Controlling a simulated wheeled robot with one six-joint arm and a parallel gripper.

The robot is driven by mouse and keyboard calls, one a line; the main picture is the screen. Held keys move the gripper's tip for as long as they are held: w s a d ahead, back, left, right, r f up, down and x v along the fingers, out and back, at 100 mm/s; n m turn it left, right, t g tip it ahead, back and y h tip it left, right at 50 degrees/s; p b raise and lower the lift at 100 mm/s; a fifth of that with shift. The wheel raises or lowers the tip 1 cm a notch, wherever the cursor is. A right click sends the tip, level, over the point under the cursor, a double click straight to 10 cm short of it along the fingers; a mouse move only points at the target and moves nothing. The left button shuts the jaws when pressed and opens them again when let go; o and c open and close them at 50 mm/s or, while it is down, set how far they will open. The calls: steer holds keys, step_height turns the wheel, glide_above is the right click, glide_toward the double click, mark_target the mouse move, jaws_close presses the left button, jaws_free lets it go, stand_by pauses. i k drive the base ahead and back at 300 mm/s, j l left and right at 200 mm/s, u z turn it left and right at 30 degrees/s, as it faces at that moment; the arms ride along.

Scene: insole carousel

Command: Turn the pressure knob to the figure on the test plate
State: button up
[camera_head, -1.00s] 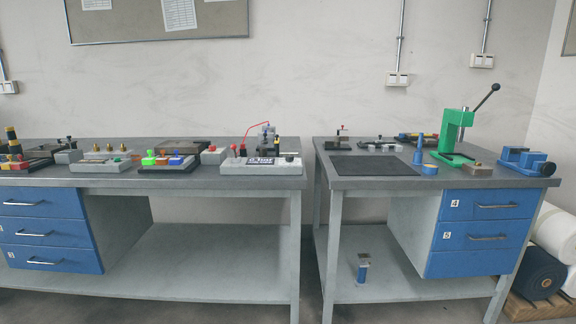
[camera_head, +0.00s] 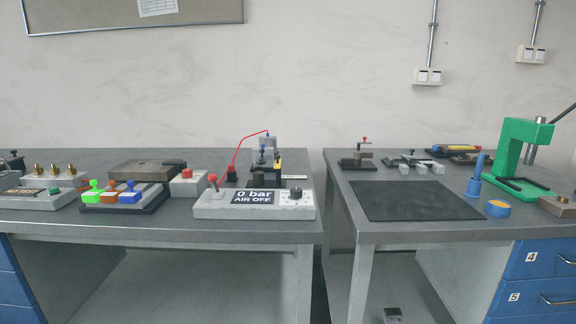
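The pressure unit (camera_head: 212,207) is a light grey box at the front right of the left bench. Its dark display (camera_head: 254,197) reads "0 bar AIR OFF". A black pressure knob (camera_head: 296,193) sits at the right end of its top, with a pale mark that is too small to read. A red-tipped lever (camera_head: 213,181) stands at its left end. A small pale plate (camera_head: 293,177) lies behind the knob and may be the test plate; no figure on it can be read. My gripper is not in view.
Left bench (camera_head: 200,235) also carries a box with green, orange and blue switches (camera_head: 125,192), a red button box (camera_head: 188,182) and a fixture with a red hose (camera_head: 264,145). Right bench (camera_head: 345,222) has a black mat (camera_head: 415,200) and a green press (camera_head: 517,150). A gap separates the benches.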

mark_target(296, 193)
steer(key=i, duration=1.3)
